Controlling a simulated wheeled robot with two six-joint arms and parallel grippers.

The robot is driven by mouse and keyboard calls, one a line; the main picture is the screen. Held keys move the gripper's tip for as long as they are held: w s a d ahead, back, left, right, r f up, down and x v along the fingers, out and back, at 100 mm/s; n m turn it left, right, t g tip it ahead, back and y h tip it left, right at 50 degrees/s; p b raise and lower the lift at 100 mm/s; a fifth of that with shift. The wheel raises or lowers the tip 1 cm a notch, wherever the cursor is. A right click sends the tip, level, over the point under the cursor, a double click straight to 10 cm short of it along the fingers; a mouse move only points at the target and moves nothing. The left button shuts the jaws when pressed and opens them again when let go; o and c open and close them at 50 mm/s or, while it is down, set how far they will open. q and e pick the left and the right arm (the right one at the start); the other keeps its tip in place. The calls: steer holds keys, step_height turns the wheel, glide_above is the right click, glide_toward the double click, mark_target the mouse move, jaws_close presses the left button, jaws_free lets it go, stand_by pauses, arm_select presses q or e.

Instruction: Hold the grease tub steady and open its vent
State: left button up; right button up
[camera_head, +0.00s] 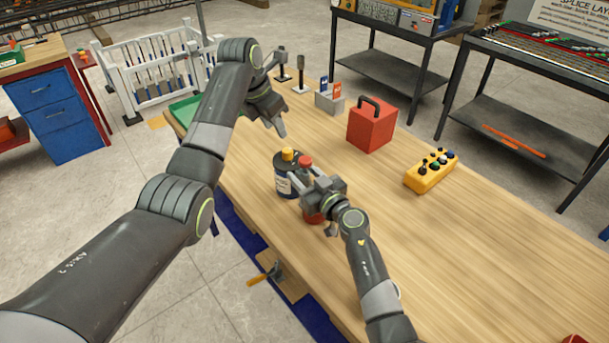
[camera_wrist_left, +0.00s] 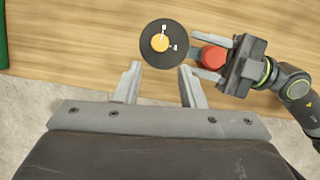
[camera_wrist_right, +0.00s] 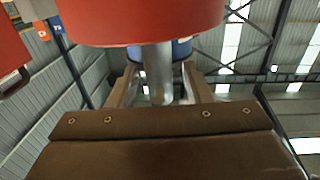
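A dark blue tub (camera_head: 286,181) with a pale label and yellow cap stands on the wooden table. From above, the left wrist view shows its round black lid (camera_wrist_left: 148,58) and yellow cap (camera_wrist_left: 160,42) with small white pieces. My left gripper (camera_wrist_left: 158,84) is open and empty, short of the lid. My right gripper (camera_head: 312,200) is beside the tub, around a red-topped thing (camera_wrist_left: 213,57). The right wrist view shows a large red body (camera_wrist_right: 145,20) with a grey stem (camera_wrist_right: 158,75) between my open right fingers (camera_wrist_right: 160,85); gaps show beside the stem.
A red box with black handle (camera_head: 371,128) and a yellow box with several knobs (camera_head: 431,172) stand to the right. A small grey card holder (camera_head: 328,102) is behind. A green tray (camera_head: 187,110) lies at the far left edge. The table's front right is mostly clear.

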jaws_close()
arm_select(q)
steer(key=shift+o, duration=1.1)
steer(key=f+h, duration=0.1)
steer(key=f+m+h, duration=0.1)
steer(key=f, duration=0.1)
steer(key=f+h, duration=0.1)
steer(key=shift+s+d+f+m, duration=0.1)
steer(key=shift+d+f+m, duration=0.1)
steer(key=shift+d+m, duration=0.15)
step_height(320, 180, down, 3)
steer(key=s+m+t+h, duration=0.1)
steer(key=t+h, duration=0.1)
steer(key=h, duration=0.2)
steer(key=n+t+h, duration=0.2)
steer(key=t+h, duration=0.2)
steer(key=t, duration=0.3)
glide_toward(287, 150)
steer(key=shift+n, duration=0.25)
steer(key=shift+f+x, duration=0.15)
steer(key=shift+x, duration=2.4)
steer(key=shift+f+x, duration=0.15)
steer(key=shift+x, duration=2.35)
steer(key=c, duration=1)
